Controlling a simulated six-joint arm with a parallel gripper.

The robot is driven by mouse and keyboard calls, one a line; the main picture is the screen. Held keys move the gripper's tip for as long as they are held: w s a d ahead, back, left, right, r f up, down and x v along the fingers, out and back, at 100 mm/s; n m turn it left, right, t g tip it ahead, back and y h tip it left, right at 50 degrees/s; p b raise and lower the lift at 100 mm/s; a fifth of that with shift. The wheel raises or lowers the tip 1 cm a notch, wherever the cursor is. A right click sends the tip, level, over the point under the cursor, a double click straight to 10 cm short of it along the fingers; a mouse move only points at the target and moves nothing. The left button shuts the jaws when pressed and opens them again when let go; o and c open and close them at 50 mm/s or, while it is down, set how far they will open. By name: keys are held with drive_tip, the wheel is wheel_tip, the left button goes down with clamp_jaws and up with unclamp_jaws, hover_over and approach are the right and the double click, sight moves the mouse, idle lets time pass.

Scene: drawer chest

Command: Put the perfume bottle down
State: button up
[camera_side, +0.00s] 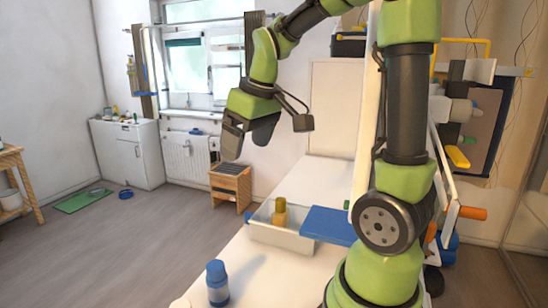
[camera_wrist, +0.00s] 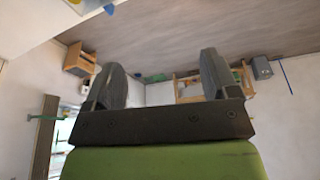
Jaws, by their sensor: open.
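An amber bottle with a yellowish cap (camera_side: 281,213), which looks like the perfume bottle, stands upright in a white open drawer or tray (camera_side: 281,236) in the side view. Its base is hidden by the front wall. My gripper (camera_side: 247,148) is up in the air, above and to the left of the bottle, and apart from it. In the wrist view my gripper (camera_wrist: 162,72) has its two dark fingers spread wide with nothing between them.
A blue bottle (camera_side: 217,284) stands upright on the white worktop (camera_side: 262,270) near the front. A flat blue panel (camera_side: 329,226) lies right of the tray. A small wooden cabinet (camera_side: 230,187) stands on the floor behind. The air around my gripper is clear.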

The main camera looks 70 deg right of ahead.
drive_tip(key=s+a+r+m+t+y, duration=0.2)
drive_tip(key=s+a+t, duration=0.1)
drive_tip(key=s+a, duration=0.7)
drive_tip(key=a, duration=0.2)
drive_tip(key=shift+a+r+t+y, duration=0.3)
drive_tip(key=shift+a, duration=0.05)
idle(3.5)
